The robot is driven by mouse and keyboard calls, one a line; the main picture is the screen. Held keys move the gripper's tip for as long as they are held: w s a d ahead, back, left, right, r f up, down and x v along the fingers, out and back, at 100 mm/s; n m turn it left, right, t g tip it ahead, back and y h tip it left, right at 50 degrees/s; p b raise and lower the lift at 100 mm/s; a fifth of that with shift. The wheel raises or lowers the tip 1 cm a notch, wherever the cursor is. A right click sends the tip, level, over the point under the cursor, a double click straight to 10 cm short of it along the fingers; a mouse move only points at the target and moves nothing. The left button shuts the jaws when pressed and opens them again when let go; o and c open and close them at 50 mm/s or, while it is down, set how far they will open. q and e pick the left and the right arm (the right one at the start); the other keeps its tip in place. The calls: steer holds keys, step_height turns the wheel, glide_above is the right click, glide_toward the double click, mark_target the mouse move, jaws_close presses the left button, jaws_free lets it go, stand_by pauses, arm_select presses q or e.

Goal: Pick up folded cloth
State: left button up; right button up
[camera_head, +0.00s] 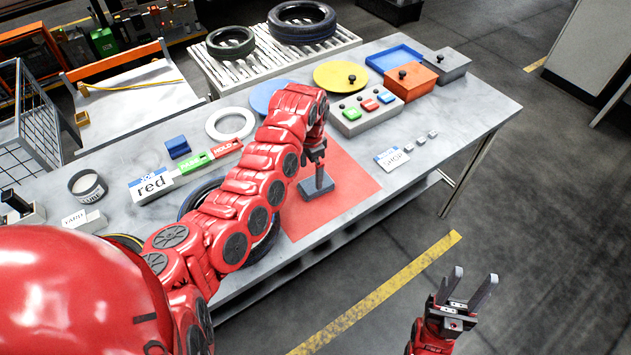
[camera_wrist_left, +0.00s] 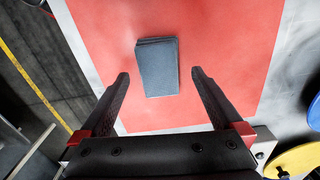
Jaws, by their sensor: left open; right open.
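The folded cloth (camera_head: 316,190) is a small grey-blue rectangle lying on the red mat (camera_head: 352,194) on the table. It also shows in the left wrist view (camera_wrist_left: 157,68), near the top middle. My left gripper (camera_head: 318,178) points down at the cloth from above. In the left wrist view its two fingers (camera_wrist_left: 159,76) are apart, with the cloth lying between and beyond their tips. Whether the tips touch the cloth or mat is hard to tell. My right gripper (camera_head: 468,285) is open and empty, out over the floor at the lower right.
A black tyre (camera_head: 187,208) lies left of the mat, partly hidden by my left arm. A button box (camera_head: 366,112), an orange box (camera_head: 409,82) and a yellow disc (camera_head: 340,75) stand behind the mat. The mat around the cloth is clear.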

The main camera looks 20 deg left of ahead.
mark_target(311, 183)
arm_select(q)
steer(key=shift+f+p, duration=0.45)
steer(key=shift+p, duration=0.05)
step_height(311, 183, down, 4)
steer(key=shift+d+r+p, duration=0.15)
steer(key=shift+r+p, duration=0.1)
steer(key=shift+p, duration=0.6)
steer(key=shift+f, duration=0.65)
steer(key=c, duration=1.2)
steer(key=shift+r, duration=0.15)
step_height(311, 183, up, 9)
steer(key=b, duration=0.3)
steer(key=shift+b, duration=0.4)
steer(key=shift+r, duration=0.4)
